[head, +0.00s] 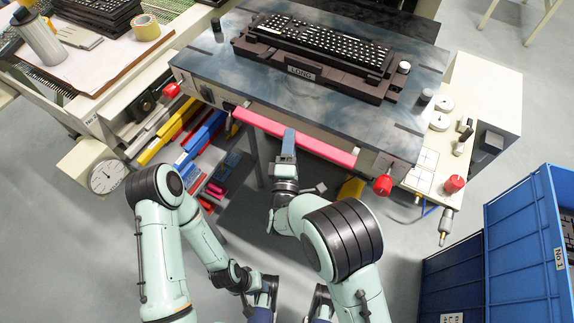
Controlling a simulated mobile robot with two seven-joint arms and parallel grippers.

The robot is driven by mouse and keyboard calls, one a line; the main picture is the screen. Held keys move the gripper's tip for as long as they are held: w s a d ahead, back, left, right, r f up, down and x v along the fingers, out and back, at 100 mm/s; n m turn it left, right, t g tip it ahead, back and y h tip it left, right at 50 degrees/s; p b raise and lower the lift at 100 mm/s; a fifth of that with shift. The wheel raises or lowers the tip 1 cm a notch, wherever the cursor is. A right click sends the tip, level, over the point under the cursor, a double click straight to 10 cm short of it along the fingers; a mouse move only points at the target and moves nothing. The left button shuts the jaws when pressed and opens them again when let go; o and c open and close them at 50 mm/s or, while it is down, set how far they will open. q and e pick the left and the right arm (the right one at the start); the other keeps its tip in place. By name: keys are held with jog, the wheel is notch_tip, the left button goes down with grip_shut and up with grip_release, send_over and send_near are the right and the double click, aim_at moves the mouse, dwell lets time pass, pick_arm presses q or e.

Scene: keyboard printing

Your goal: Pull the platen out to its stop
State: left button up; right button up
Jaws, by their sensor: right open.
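The platen (385,95) is the dark slab on the machine table, and a black keyboard (325,42) sits in a brown fixture marked LONG (300,71) on it. A pink-red handle bar (295,138) runs along the machine's front edge. My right gripper (288,140) is open at the left-middle part of this bar, its blue-grey fingers overlapping the bar's near side. I cannot tell whether they touch it. My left gripper (265,290) is low in the picture, well away from the bar, and its fingers are not clear.
Red knobs (383,185) (171,90) stick out at both front corners. A side panel with dials (440,120) is at right. Blue crates (520,245) stand at lower right. A bench with a bottle (38,38), tape and a gauge (107,176) is at left. The floor in front is partly clear.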

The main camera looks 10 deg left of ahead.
pick_arm(q)
jog(key=shift+s+r, duration=0.15)
jog(key=shift+s, duration=0.05)
pick_arm(e)
jog(key=a+v, duration=0.1)
jog(key=v, duration=1)
jog(key=shift+s+d, duration=0.2)
jog(key=shift+d, duration=0.25)
